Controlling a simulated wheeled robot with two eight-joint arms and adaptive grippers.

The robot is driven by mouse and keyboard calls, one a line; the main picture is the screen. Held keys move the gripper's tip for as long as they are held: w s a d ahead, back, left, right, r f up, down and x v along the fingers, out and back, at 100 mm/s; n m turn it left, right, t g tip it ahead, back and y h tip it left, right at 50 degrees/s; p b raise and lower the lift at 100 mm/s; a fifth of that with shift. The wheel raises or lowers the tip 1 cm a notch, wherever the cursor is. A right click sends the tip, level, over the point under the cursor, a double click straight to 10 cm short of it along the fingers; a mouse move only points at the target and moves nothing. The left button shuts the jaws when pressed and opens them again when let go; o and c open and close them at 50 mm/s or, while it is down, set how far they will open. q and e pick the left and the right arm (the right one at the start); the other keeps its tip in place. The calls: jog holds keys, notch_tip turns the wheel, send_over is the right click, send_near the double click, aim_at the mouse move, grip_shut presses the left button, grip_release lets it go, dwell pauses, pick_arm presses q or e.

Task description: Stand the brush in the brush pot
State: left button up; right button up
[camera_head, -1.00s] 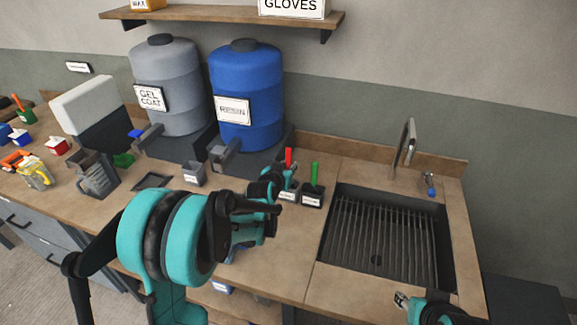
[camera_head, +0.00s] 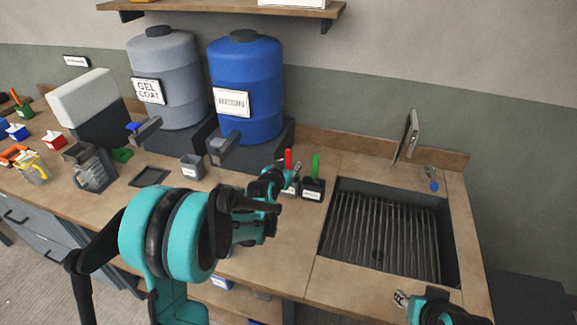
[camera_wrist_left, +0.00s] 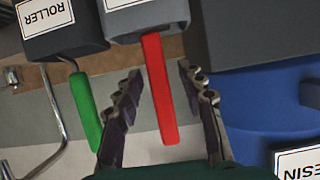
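A red-handled tool (camera_head: 288,157), apparently the brush, stands in a small grey pot whose label is mostly hidden; its head is out of sight. In the left wrist view the red handle (camera_wrist_left: 160,90) sticks out of that pot (camera_wrist_left: 150,22). My left gripper (camera_head: 283,178) is open there, with one finger (camera_wrist_left: 160,100) on each side of the handle and gaps between. A dark pot marked ROLLER (camera_wrist_left: 60,28) with a green handle (camera_wrist_left: 86,115) stands beside it; both show in the head view. My right gripper (camera_head: 402,298) is low at the right, its opening unclear.
The sink with a ribbed grate (camera_head: 385,235) lies right of the pots. The blue resin drum (camera_head: 250,85) and the grey gel coat drum (camera_head: 165,75) stand behind. A small grey cup (camera_head: 191,168) and a pitcher (camera_head: 93,170) are to the left. The counter front is clear.

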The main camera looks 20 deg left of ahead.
pick_arm(q)
jog(key=v, duration=1.2)
jog(key=s+d+f+g, duration=0.1)
jog(key=s+g, duration=0.2)
jog(key=s, duration=1)
jog(key=s+d+f+g, duration=0.2)
jog(key=s+g, duration=0.1)
jog(key=s, duration=1)
jog(key=shift+d+f+g, duration=0.15)
jog(key=shift+f+g, duration=0.1)
jog(key=shift+g, duration=0.05)
